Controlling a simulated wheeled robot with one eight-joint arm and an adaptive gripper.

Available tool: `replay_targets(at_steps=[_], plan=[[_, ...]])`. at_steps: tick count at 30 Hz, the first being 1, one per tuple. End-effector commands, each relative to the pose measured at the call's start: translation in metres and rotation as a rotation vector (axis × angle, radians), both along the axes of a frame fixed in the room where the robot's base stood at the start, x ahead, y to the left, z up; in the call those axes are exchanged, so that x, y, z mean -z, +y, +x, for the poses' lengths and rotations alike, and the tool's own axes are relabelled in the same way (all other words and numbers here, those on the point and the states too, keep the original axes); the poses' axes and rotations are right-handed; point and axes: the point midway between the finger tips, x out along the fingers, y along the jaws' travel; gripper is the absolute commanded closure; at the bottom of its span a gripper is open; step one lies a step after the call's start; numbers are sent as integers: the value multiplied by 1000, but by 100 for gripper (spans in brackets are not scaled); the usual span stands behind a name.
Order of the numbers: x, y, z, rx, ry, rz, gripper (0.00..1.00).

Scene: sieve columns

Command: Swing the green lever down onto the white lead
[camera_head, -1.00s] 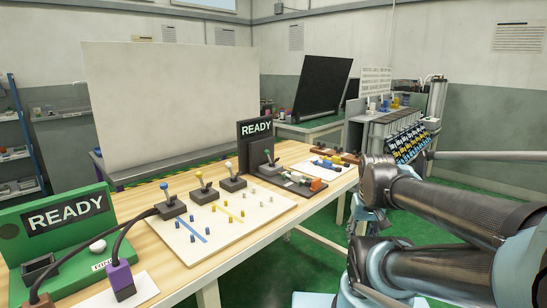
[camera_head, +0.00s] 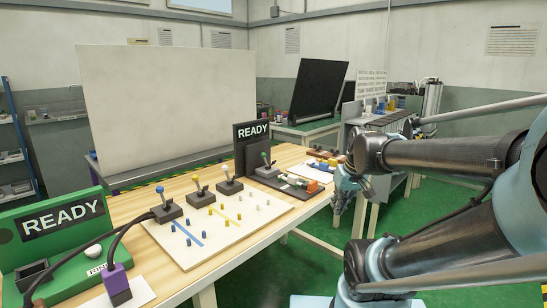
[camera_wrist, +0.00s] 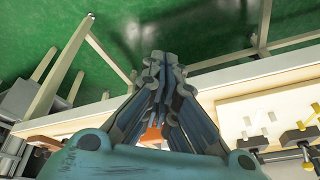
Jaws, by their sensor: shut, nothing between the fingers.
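I cannot make out the white lead with certainty; a pale part lies with an orange piece (camera_head: 313,188) on the dark plate to the right of the lever. My gripper (camera_head: 338,208) is shut and empty. It points down beside the bench's right edge, to the right of the lever and apart from it. In the wrist view its fingers (camera_wrist: 163,62) are together over the green floor.
Blue, yellow and white levers (camera_head: 198,189) stand behind a white pegged board (camera_head: 218,228) on the wooden bench. A green READY box (camera_head: 52,238) with dark cables and a purple plug (camera_head: 117,284) is at the near left.

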Motion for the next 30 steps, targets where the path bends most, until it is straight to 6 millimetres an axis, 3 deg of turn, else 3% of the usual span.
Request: replay_targets(at_steps=[15,30], plan=[[-81,87,127,-307,-205,124,100],[-138,178,241,-531,-420,215,100]])
